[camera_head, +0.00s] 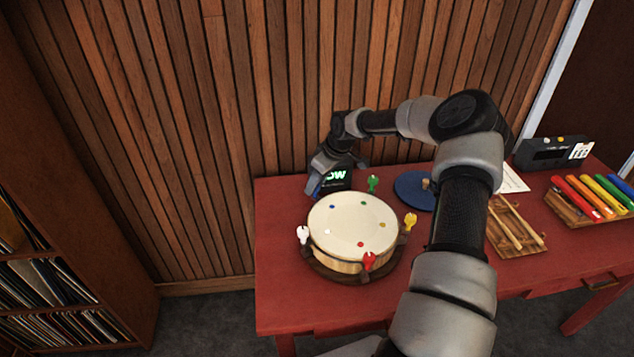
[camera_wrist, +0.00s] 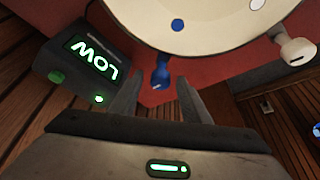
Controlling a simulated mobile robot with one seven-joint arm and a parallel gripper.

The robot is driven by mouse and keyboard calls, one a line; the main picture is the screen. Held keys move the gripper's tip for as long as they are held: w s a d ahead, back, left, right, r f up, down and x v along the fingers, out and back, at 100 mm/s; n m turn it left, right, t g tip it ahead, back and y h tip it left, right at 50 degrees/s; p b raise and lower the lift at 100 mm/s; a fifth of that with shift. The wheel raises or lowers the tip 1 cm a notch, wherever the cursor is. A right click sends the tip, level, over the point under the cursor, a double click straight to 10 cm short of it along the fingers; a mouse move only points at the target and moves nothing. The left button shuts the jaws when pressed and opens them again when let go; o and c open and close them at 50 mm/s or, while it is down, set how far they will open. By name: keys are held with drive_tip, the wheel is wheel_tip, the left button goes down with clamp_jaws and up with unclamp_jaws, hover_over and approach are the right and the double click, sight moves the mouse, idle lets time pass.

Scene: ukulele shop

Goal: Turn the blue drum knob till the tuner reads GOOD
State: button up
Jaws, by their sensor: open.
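The round drum (camera_head: 352,222) with a cream skin stands on the red table; its edge also shows in the wrist view (camera_wrist: 205,15). The blue knob (camera_wrist: 161,72) is at its rim, ahead of and roughly between my gripper's fingertips (camera_wrist: 158,92). The fingers are open, one on each side of the knob's line, and I cannot tell whether they touch it. In the head view my gripper (camera_head: 322,178) is at the drum's back left, mostly covering the blue knob. The dark tuner (camera_wrist: 92,62) reads LOW in green; in the head view its display (camera_head: 335,176) is partly hidden.
White (camera_head: 303,235), red (camera_head: 369,261), yellow (camera_head: 410,221) and green (camera_head: 373,183) knobs stand around the drum. A blue disc (camera_head: 411,190), drumsticks on a wooden tray (camera_head: 515,227) and coloured bars (camera_head: 590,197) are to the right. The slatted wall is close behind.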

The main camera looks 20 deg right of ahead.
drive_tip(key=c, duration=1)
drive_tip(key=shift+c, duration=0.2)
drive_tip(key=shift+m+b, duration=0.3)
drive_tip(key=m+h+b, duration=0.1)
drive_tip(key=m+b, duration=0.1)
drive_tip(key=b, duration=0.1)
drive_tip(key=shift+a+f+m+t, duration=0.1)
drive_tip(key=shift+a+m+t, duration=0.05)
drive_tip(key=shift+m+t, duration=0.25)
drive_tip(key=shift+m+h+b, duration=0.5)
drive_tip(key=shift+m+b, duration=0.55)
drive_tip(key=shift+m, duration=0.15)
drive_tip(key=shift+s, duration=0.1)
drive_tip(key=o, duration=1)
